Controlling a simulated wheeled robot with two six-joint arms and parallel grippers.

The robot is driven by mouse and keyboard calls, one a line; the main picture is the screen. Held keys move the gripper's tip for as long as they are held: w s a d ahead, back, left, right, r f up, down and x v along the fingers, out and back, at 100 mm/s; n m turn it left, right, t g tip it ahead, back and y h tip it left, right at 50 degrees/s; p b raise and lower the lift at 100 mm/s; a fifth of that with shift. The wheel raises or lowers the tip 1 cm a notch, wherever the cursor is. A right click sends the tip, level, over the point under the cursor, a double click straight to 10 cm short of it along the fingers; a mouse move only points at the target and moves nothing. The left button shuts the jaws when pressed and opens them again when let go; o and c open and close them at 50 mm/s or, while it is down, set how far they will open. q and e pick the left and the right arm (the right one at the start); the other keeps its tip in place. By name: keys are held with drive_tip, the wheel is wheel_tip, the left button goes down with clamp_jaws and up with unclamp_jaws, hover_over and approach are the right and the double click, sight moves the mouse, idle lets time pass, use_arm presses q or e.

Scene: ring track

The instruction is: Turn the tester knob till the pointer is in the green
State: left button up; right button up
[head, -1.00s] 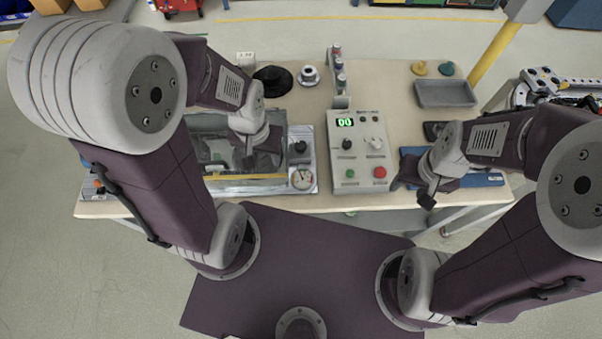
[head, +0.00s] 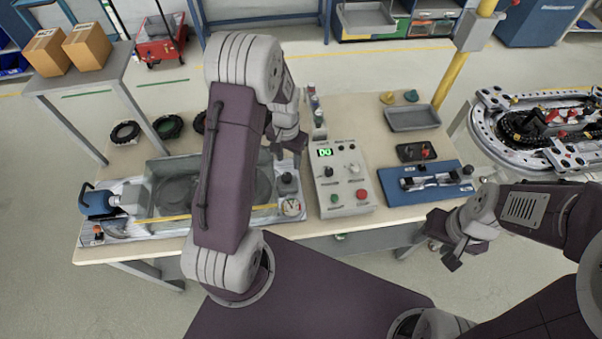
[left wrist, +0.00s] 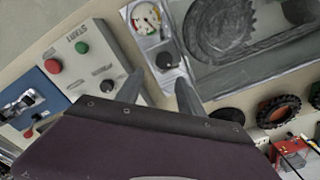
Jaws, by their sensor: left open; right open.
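The tester's dark knob (head: 287,181) sits on a light plate at the right end of the clear tank, behind the round gauge (head: 291,207). In the left wrist view the knob (left wrist: 167,60) appears just beyond my fingertips, with the white-faced gauge (left wrist: 147,17) past it. The gauge has coloured arcs; its pointer is too small to read surely. My left gripper (head: 290,147) is open and empty; its two fingers (left wrist: 158,82) point toward the knob, apparently apart from it. My right gripper (head: 446,255) is open and empty near the table's front edge.
A grey control box (head: 340,183) with a green display, knobs and buttons stands right of the tester. A blue fixture board (head: 438,192) and a grey tray (head: 412,117) lie further right. The clear tank (head: 166,205) fills the left. Black rings (head: 125,132) lie behind it.

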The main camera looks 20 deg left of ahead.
sight(287, 176)
use_arm(q)
drive_tip(key=shift+s+a+f, duration=0.15)
drive_tip(key=shift+a+f, duration=0.2)
drive_tip(key=shift+a, duration=0.15)
wheel_tip(287, 176, down, 8)
drive_tip(key=shift+d+f+p, duration=0.1)
drive_tip(key=shift+p, duration=0.7)
drive_tip(key=shift+f, duration=0.3)
use_arm(e)
drive_tip(key=shift+w+a+r, duration=0.1)
drive_tip(key=shift+a+r, duration=0.05)
drive_tip(key=shift+r, duration=0.35)
drive_tip(key=shift+w+a+r, duration=0.1)
drive_tip(key=shift+r, duration=0.4)
use_arm(q)
drive_tip(key=shift+s, duration=0.1)
drive_tip(key=shift+c, duration=0.4)
use_arm(e)
drive_tip(key=shift+s, duration=0.1)
